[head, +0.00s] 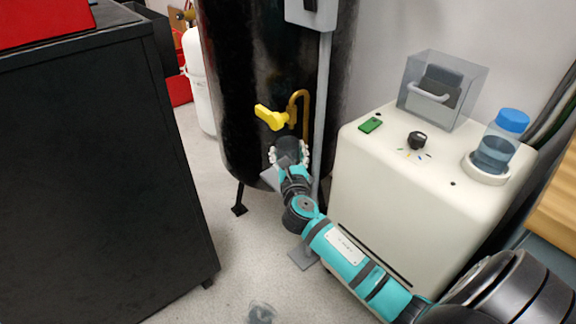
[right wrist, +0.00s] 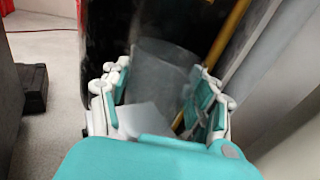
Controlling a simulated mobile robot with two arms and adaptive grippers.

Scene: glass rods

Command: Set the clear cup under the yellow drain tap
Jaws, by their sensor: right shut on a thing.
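The yellow drain tap (head: 272,117) sticks out from the front of the black tank, with a bent brass pipe (head: 305,110) beside it. My right gripper (head: 289,155) is just below the tap, shut on the clear cup (head: 288,146). In the right wrist view, the translucent grey cup (right wrist: 165,75) stands between the two fingers of the gripper (right wrist: 165,105), close to the black tank. A gap shows between the cup's rim and the yellow handle in the head view. The tap's outlet cannot be made out clearly. My left gripper is not in view.
The black tank (head: 240,70) stands on legs behind the gripper. A grey post (head: 323,100) rises close to its right. A cream machine (head: 385,185) stands right of my arm, and a black cabinet (head: 100,170) at left. A small see-through thing (head: 262,312) shows at the bottom edge.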

